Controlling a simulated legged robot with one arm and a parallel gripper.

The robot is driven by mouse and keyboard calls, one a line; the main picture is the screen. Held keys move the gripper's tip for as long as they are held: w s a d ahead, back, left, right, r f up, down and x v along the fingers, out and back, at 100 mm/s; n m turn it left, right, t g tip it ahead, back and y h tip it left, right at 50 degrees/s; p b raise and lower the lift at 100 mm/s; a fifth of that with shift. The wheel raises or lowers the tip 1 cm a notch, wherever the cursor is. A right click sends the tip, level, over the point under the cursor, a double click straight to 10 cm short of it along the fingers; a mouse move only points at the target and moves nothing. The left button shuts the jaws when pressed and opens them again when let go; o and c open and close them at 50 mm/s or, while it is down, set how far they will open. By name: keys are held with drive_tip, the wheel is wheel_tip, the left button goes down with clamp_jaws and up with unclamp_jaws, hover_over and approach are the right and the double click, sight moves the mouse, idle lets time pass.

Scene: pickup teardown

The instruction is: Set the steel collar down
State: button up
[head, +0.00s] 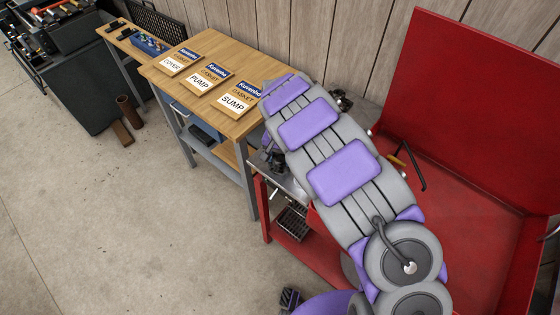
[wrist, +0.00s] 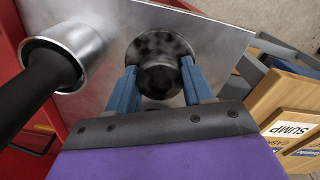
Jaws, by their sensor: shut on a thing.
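In the wrist view my gripper (wrist: 160,82) has its two blue fingers on either side of a dark, round metal piece, which I take to be the steel collar (wrist: 160,78). The fingers are shut on it. A wider dark round shape shows behind it, against a bare grey metal surface (wrist: 105,90); I cannot tell whether the collar touches that surface. In the head view my own arm hides the gripper and the collar.
A bright metal cylinder (wrist: 78,52) with a black rod stands close left of my gripper. A wooden bench (head: 215,115) carries gasket boxes marked COVER, PUMP and SUMP (head: 234,98). A red cart (head: 465,200) with a high back panel is at right. Floor at left is largely clear.

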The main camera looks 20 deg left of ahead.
drive_tip(key=shift+s+d+f, duration=0.1)
drive_tip(key=shift+f, duration=0.1)
clamp_jaws()
